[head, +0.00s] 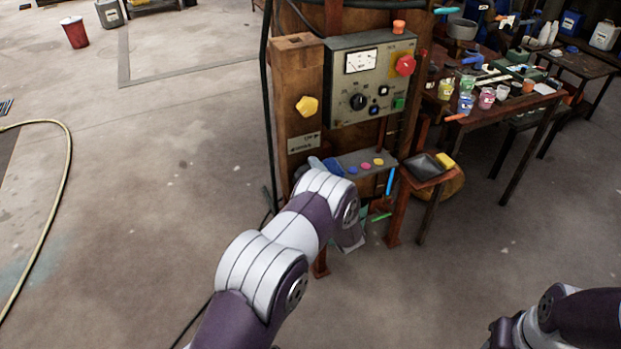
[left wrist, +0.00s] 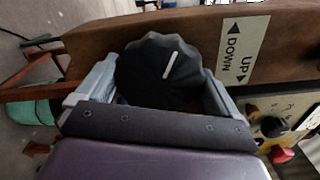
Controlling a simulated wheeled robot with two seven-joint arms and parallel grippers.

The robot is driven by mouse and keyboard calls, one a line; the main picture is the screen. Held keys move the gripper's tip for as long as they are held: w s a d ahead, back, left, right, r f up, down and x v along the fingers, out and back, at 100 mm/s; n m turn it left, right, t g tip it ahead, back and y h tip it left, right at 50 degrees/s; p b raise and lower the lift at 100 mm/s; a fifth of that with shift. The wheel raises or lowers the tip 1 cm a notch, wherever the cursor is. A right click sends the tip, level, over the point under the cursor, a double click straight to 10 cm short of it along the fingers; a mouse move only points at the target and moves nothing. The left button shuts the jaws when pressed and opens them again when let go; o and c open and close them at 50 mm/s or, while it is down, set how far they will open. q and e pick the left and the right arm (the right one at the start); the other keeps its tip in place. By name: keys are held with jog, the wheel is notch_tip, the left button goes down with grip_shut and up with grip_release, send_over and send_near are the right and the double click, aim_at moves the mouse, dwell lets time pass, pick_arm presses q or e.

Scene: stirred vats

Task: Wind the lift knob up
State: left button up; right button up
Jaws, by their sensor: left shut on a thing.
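The lift knob (left wrist: 150,72) is a black, scalloped knob with a white pointer line. In the left wrist view it sits on the brown post, beside a plate (left wrist: 243,50) marked DOWN and UP with arrows. My left gripper (left wrist: 158,85) is shut on the knob, a grey finger on either side of it. In the head view the UP/DOWN plate (head: 304,143) shows on the post, while my left arm hides the knob and most of the gripper. Part of my right arm shows at the lower right, with its gripper out of frame.
A control box (head: 371,78) with a dial, gauge and red button (head: 405,65) is above right. A yellow knob (head: 307,106) is higher on the post. A small shelf (head: 362,157) and a side table with a black tray (head: 424,167) stand right. The floor left is open.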

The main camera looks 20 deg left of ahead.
pick_arm(q)
jog(key=shift+f+m, duration=0.1)
jog(key=shift+m, duration=0.4)
jog(key=o, duration=0.7)
jog(key=shift+d, duration=0.1)
jog(key=b+v, duration=0.1)
jog(key=v, duration=1.1)
jog(key=shift+s+d, duration=0.25)
